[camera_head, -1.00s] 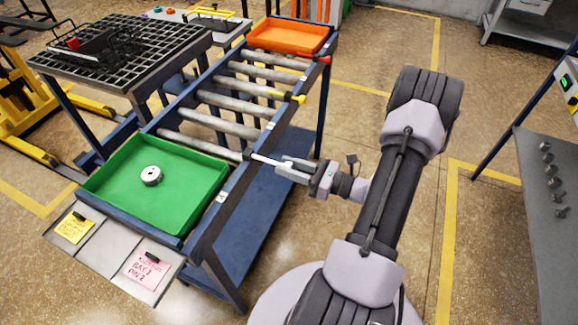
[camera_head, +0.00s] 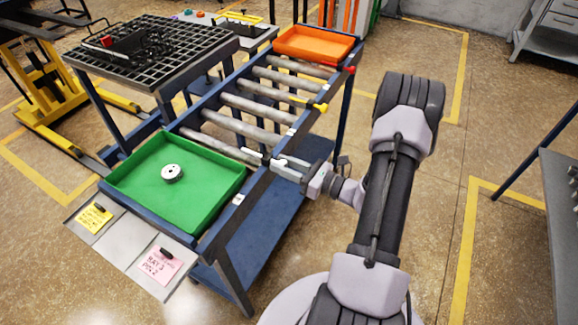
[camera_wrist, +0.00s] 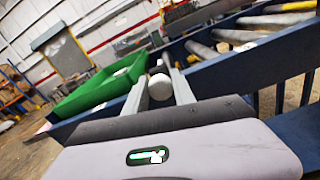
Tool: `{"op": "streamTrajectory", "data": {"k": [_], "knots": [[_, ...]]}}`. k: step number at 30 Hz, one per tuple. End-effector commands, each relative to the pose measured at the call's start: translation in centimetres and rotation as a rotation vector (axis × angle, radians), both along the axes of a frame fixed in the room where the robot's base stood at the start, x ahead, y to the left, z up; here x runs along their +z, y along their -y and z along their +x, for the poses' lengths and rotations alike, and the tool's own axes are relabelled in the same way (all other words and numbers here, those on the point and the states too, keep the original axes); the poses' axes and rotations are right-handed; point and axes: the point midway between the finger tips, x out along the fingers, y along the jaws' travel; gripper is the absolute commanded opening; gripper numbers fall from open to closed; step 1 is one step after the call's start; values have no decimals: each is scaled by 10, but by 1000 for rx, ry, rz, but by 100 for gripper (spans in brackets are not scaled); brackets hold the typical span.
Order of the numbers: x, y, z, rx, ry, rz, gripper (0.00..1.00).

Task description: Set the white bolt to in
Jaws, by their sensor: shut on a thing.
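The white bolt sits in the blue side rail (camera_head: 236,212) of the roller conveyor, beside the near end of the rollers. Its round white knob (camera_wrist: 160,88) is between the two fingers of my gripper (camera_wrist: 159,80) in the wrist view. In the head view, my gripper (camera_head: 280,164) is shut on the bolt close against the rail's outer side. Little of the bolt's shaft shows there, and my fingers partly hide it.
A yellow-ended bolt (camera_head: 321,106) and a red-ended bolt (camera_head: 350,70) stick out farther along the same rail. An orange tray (camera_head: 315,45) is at the far end.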

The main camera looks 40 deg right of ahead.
Motion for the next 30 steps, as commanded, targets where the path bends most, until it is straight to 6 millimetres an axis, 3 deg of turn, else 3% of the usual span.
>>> {"op": "streamTrajectory", "data": {"k": [2,3,6,15,19,23,30], "knots": [[1,0,1,1,1,0,0],[1,0,1,1,1,0,34],[1,0,1,1,1,0,52],[1,1,0,0,1,0,52],[2,7,-13,-3,0,1,52],[4,21,-44,-6,0,1,52],[3,50,-117,-5,2,1,52]]}}
